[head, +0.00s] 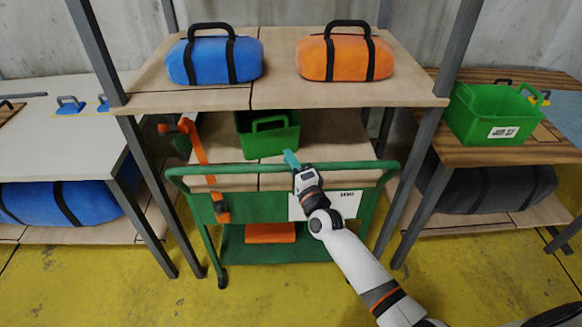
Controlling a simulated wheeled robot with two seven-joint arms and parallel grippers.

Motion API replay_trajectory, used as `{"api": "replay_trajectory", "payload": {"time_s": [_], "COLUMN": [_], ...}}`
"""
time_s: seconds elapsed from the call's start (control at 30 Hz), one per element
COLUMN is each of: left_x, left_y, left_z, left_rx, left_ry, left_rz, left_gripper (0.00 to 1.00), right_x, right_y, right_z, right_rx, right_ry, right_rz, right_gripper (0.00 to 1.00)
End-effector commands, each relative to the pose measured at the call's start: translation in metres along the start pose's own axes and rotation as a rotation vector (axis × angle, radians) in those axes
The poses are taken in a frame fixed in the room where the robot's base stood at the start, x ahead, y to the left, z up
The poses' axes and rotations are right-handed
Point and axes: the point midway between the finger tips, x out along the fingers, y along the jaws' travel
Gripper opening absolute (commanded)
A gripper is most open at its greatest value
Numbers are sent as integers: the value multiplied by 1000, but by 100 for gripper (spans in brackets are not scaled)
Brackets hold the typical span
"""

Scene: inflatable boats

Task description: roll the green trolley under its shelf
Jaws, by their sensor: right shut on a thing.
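The green trolley (240,244) stands upright between the front legs of the middle shelf (180,100), partly under its upper board. Its push bar (220,169) faces me and sits in front of the shelf. A white label (345,203) is on its front panel, partly hidden by my arm. An orange box (270,233) lies on its lower deck. My right gripper (293,163) is shut on the push bar near its middle. My left gripper is not in view.
A green bin (268,138) sits behind the bar under the upper board. An orange strap (203,165) hangs at left. Blue (214,60) and orange (345,57) bags lie on top. Shelf legs (408,208) stand close on both sides. Yellow floor (240,300) in front is clear.

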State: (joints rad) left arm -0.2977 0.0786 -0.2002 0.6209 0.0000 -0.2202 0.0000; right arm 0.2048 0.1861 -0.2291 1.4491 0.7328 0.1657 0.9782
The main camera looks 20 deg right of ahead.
Motion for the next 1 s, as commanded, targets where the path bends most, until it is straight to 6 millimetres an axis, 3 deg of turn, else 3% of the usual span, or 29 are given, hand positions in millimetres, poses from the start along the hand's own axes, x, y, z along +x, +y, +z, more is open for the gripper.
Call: {"api": "replay_trajectory", "payload": {"time_s": [0.47,0.5,0.6,1.0], "left_x": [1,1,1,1], "left_y": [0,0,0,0], "left_z": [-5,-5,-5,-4], "left_rx": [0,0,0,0], "left_ry": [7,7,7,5], "left_rz": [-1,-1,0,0], "left_gripper": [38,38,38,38], "right_x": [3,3,3,-8], "right_y": [0,0,0,-2], "right_z": [2,2,2,1], "right_rx": [-1,-2,-1,0], "right_ry": [-1,-1,-1,1], "right_rz": [0,0,0,-2], "right_gripper": [0,28,43,43]}}
